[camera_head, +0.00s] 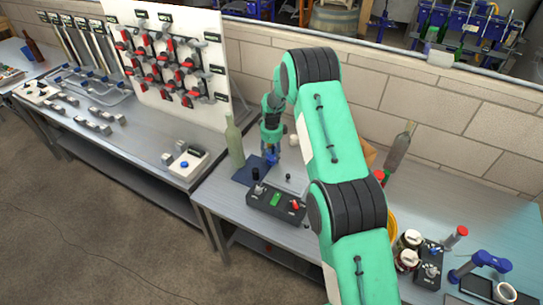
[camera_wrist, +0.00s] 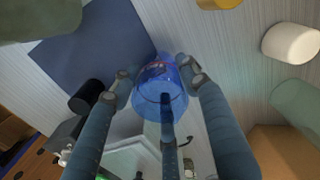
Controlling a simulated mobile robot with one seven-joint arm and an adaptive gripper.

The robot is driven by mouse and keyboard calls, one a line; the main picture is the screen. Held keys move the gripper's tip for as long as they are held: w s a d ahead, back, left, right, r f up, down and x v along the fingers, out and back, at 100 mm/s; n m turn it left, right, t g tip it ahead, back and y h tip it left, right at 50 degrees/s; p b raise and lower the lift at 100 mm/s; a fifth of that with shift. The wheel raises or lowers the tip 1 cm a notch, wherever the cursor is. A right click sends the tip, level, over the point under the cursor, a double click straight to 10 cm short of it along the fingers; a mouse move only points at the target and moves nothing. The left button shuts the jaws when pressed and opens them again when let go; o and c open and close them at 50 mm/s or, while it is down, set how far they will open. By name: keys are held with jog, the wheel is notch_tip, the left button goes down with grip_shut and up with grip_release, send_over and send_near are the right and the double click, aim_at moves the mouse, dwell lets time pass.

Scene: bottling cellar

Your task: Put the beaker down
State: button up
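The blue translucent beaker (camera_wrist: 160,88) sits between the fingers of my gripper (camera_wrist: 160,85) in the wrist view. The fingers are closed around it and appear to touch its sides. In the head view the beaker (camera_head: 271,158) shows as a small blue patch under my gripper (camera_head: 268,146), mostly hidden by it. A dark blue mat (camera_head: 245,174) lies on the bench just left of the beaker; it also shows in the wrist view (camera_wrist: 95,50). I cannot tell whether the beaker's base touches anything.
A green bottle (camera_head: 235,145) stands by the mat. A small black cylinder (camera_head: 255,173) and a black control box (camera_head: 277,203) with coloured buttons are in front. A white cylinder (camera_wrist: 292,43) lies right of the beaker. A clear bottle (camera_head: 398,148) and jars (camera_head: 408,243) stand farther right.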

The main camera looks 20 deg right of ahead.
jog(key=shift+o, duration=1.1)
notch_tip(320, 180, up, 12)
jog(key=shift+r+p, duration=0.15)
jog(key=shift+p, duration=0.2)
